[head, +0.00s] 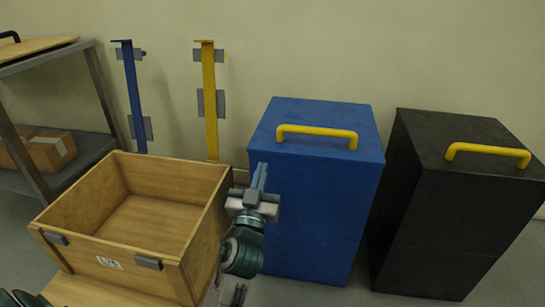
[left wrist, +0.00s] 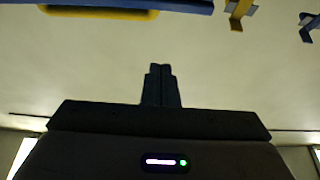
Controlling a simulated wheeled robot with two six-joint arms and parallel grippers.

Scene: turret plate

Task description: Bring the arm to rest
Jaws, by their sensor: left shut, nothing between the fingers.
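My left gripper (head: 262,172) is raised in front of the blue bin (head: 318,215), its fingers pointing up and away, just right of the wooden crate. In the left wrist view, the two fingers of the left gripper (left wrist: 161,72) lie together, with nothing between them and bare wall beyond. The gripper hides a small part of the blue bin's front. My right gripper does not show in either view.
The open, empty wooden crate (head: 207,235) stands close on the left. A black bin (head: 440,220) stands at right. Both bins have yellow handles on top. A blue bracket (head: 133,95) and a yellow bracket (head: 209,100) hang on the wall. A grey shelf (head: 92,145) holds a cardboard box (head: 50,150).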

